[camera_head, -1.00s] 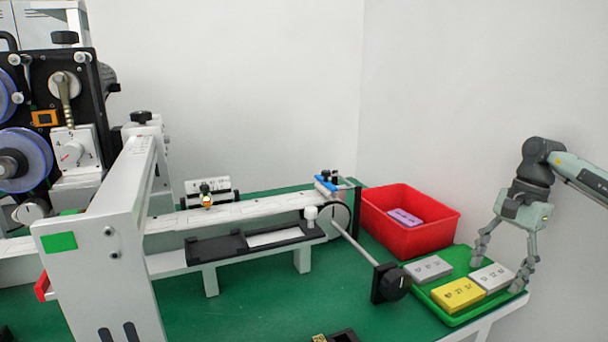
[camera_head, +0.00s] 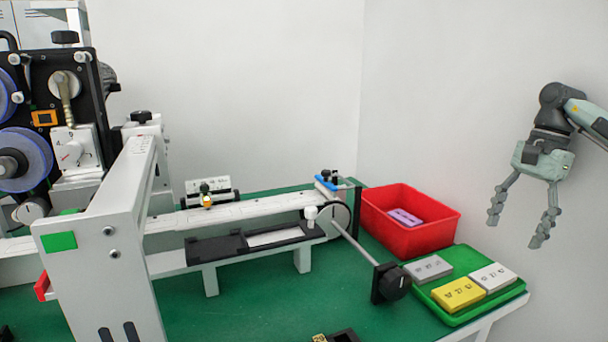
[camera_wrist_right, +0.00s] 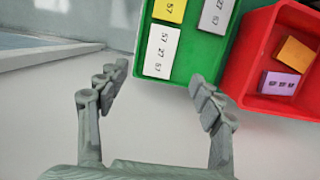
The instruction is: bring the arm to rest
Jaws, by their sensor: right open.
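My right gripper (camera_head: 520,218) is open and empty. In the head view it hangs in the air at the right, above and beyond the green tray (camera_head: 462,317), fingers pointing down. In the right wrist view its two fingers (camera_wrist_right: 160,88) are spread with nothing between them. The tray holds a grey block (camera_head: 428,268), a yellow block (camera_head: 458,294) and a white block (camera_head: 494,277). In the right wrist view the white block (camera_wrist_right: 160,52) lies just ahead of the fingers, apart from them. My left gripper is not in view.
A red bin (camera_head: 405,238) with a purple block (camera_head: 405,217) stands behind the tray; the right wrist view also shows an orange block (camera_wrist_right: 296,55) in it. A white-framed machine (camera_head: 100,240) with a rail fills the left and middle. The air around my right gripper is clear.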

